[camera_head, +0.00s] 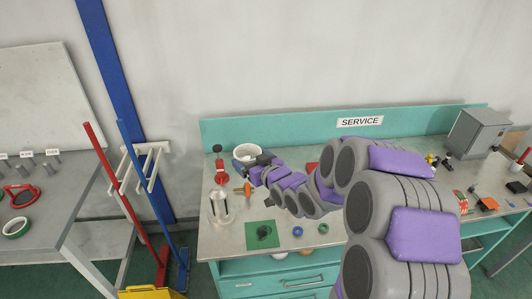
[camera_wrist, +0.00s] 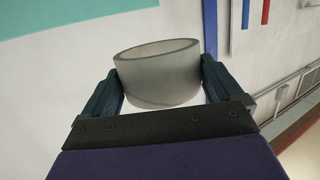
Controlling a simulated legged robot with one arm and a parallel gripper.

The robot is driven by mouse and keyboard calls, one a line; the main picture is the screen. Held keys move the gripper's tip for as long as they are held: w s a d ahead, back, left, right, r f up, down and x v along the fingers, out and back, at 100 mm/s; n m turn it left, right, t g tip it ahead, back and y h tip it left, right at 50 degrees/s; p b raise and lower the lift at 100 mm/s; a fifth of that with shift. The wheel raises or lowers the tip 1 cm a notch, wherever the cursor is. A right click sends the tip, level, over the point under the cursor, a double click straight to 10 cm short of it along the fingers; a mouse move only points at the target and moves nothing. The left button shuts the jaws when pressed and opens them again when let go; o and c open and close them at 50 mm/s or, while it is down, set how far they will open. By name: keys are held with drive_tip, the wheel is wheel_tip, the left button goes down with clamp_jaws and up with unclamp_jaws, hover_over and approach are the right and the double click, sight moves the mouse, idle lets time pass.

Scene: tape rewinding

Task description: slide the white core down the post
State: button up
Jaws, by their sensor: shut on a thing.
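The white core (camera_wrist: 158,80) is a wide, pale ring. In the wrist view it sits between the two dark fingers of my gripper (camera_wrist: 163,82), which is shut on its outer sides. In the head view the core (camera_head: 245,151) shows at the far end of my arm, above the back left of the bench, with my gripper (camera_head: 259,162) at its right. No post shows inside the ring in the wrist view. A pale upright stand (camera_head: 222,208) is on the bench at the front left, apart from the core; I cannot tell if it is the post.
A red-and-black tool (camera_head: 219,165) stands just left of the core. The bench (camera_head: 215,243) also bears an orange-handled tool (camera_head: 247,188), a green mat (camera_head: 256,242) and small blue rings (camera_head: 297,231). A grey box (camera_head: 477,133) is at the right. My arm hides the bench's middle.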

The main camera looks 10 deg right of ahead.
drive_tip(key=shift+w+a+f+n+g+y+p, duration=0.2)
drive_tip(key=shift+w+a+f+n+y, duration=0.15)
drive_tip(key=shift+a+f, duration=1.4)
drive_tip(key=shift+w+a+f+n+g+y+p, duration=0.2)
drive_tip(key=shift+w+a+f+n+y, duration=0.15)
drive_tip(key=shift+a+f, duration=1.4)
drive_tip(key=shift+w+a+f+n+g+y+p, duration=0.15)
drive_tip(key=shift+w+a+f+n+g+y, duration=0.2)
drive_tip(key=shift+a+f, duration=1.4)
drive_tip(key=shift+s, duration=0.1)
drive_tip(key=o, duration=0.7)
